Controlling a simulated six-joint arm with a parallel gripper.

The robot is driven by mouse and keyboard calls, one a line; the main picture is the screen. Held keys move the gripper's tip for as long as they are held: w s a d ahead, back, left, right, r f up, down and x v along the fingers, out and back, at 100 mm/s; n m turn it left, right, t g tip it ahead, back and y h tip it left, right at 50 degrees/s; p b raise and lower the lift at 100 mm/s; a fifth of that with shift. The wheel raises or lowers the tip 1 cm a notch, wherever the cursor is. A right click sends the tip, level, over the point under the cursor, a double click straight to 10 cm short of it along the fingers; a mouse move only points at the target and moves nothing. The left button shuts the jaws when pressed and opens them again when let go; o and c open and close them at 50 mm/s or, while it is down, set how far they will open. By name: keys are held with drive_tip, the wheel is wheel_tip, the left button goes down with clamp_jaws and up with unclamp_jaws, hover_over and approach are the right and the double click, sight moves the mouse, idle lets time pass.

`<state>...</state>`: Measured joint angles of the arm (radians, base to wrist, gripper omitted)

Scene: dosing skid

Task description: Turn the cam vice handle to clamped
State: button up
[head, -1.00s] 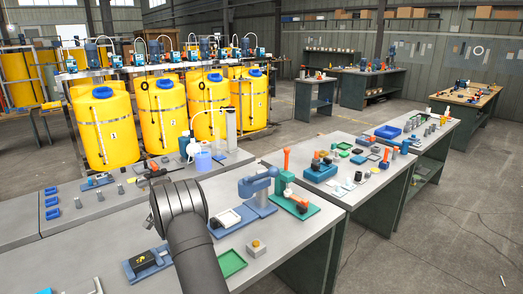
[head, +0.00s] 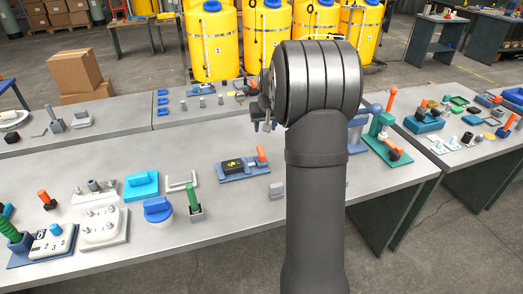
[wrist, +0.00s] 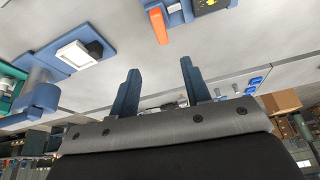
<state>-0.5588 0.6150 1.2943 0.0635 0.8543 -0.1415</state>
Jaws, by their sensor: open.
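The cam vice appears to be the blue base (head: 228,178) in the middle of the near bench, with a dark block (head: 233,166) bearing a yellow mark on it. Its orange handle (head: 261,153) stands up at the right end. In the wrist view the orange handle (wrist: 158,26) is at the top centre, beside the blue base (wrist: 174,14). My gripper (wrist: 159,74) is open and empty, its two dark fingers apart from the handle. In the head view my gripper (head: 262,118) is partly hidden by my wrist.
A blue-capped round device (head: 158,210), a green-handled block (head: 194,200) and a small grey block (head: 276,190) stand nearby. A green base with an orange lever (head: 385,130) is at the right bench end.

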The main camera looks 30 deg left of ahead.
sight(261, 151)
drive_tip(key=x, duration=1.7)
drive_tip(key=shift+c, duration=0.2)
clamp_jaws()
